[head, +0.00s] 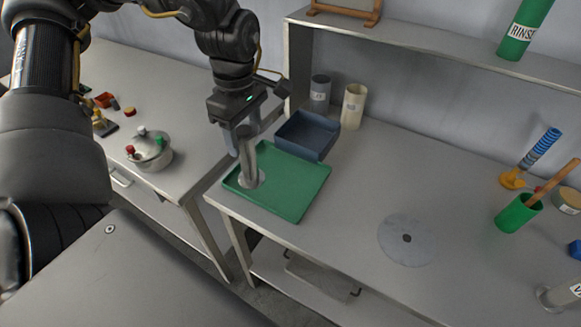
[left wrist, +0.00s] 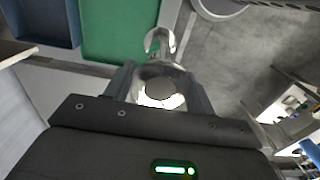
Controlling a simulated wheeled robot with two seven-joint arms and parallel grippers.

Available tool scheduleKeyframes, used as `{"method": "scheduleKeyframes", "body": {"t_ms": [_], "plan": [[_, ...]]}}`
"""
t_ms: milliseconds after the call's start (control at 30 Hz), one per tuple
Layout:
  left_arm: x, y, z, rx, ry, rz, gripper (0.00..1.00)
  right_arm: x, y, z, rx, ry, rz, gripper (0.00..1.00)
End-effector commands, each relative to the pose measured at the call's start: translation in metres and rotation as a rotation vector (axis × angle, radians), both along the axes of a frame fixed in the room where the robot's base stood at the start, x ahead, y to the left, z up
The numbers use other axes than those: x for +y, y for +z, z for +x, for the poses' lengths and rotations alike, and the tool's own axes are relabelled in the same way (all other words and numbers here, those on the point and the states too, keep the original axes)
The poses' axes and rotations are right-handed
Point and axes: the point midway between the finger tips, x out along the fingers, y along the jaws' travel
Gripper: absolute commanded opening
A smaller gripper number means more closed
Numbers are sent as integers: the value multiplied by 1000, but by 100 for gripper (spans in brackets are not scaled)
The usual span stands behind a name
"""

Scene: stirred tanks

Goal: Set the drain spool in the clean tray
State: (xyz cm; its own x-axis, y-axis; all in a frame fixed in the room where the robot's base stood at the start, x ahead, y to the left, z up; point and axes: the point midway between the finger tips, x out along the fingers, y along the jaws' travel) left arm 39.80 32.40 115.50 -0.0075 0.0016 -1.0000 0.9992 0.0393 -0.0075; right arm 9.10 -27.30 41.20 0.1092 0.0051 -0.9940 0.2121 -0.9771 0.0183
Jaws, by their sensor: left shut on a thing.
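The drain spool (head: 249,167) is a grey metal tube with a round flange at its lower end. It stands about upright over the left part of a flat green tray (head: 300,205); I cannot tell whether the flange touches the tray floor. My left gripper (head: 246,134) is shut on the spool's upper part from above. In the left wrist view the spool (left wrist: 160,72) sits between the two fingers (left wrist: 160,92), with the green tray (left wrist: 115,28) beyond it. My right gripper is not in view.
A dark blue bin (head: 306,136) stands just behind the green tray. Two canisters (head: 353,106) are behind it. A grey disc (head: 406,240) lies on the bench to the right, with clear bench between. A green cup (head: 518,213) is farther right. A lidded pot (head: 149,150) stands on the left bench.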

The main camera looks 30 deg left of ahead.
Motion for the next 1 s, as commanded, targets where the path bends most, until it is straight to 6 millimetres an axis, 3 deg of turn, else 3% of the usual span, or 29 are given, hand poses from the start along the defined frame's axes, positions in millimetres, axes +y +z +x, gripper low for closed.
{"method": "scheduleKeyframes", "body": {"t_ms": [133, 267, 467, 600, 733, 1000], "plan": [[-2, 0, 2, 0, -11, 0, 23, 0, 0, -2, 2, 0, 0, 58], [-1, -3, 14, 2, -16, -2, 23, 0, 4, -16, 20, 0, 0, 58], [22, -22, 54, 5, -14, -2, 23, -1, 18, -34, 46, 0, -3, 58], [43, -40, 84, 5, -10, 0, 23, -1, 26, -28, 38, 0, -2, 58], [54, -69, 100, 5, -13, 0, 23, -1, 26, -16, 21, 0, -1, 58], [65, -93, 119, -1, -17, 0, 23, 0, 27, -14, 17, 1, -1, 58]]}}
